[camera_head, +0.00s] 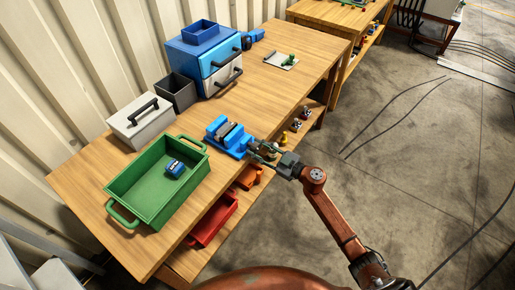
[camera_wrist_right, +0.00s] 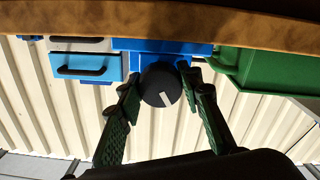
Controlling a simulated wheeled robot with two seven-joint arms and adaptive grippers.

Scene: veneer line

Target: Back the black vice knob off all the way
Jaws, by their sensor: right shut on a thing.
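The blue vice (camera_head: 229,136) stands at the front edge of the wooden table, with a grey-brown block between its jaws. Its black knob (camera_wrist_right: 160,85) faces my right wrist camera and shows a short pale mark. My right gripper (camera_head: 258,149) reaches in from the right at the knob's end of the vice. In the right wrist view its two green-padded fingers stand on either side of the knob, shut on it. The knob is mostly hidden by the fingers in the head view. My left gripper is not in view.
A green tray (camera_head: 122,211) holding a small blue object (camera_head: 175,168) stands left of the vice. Behind are a white box (camera_head: 136,124), a dark bin (camera_head: 177,94) and a blue drawer unit (camera_head: 203,57). Red (camera_head: 213,221) and orange bins sit on the lower shelf.

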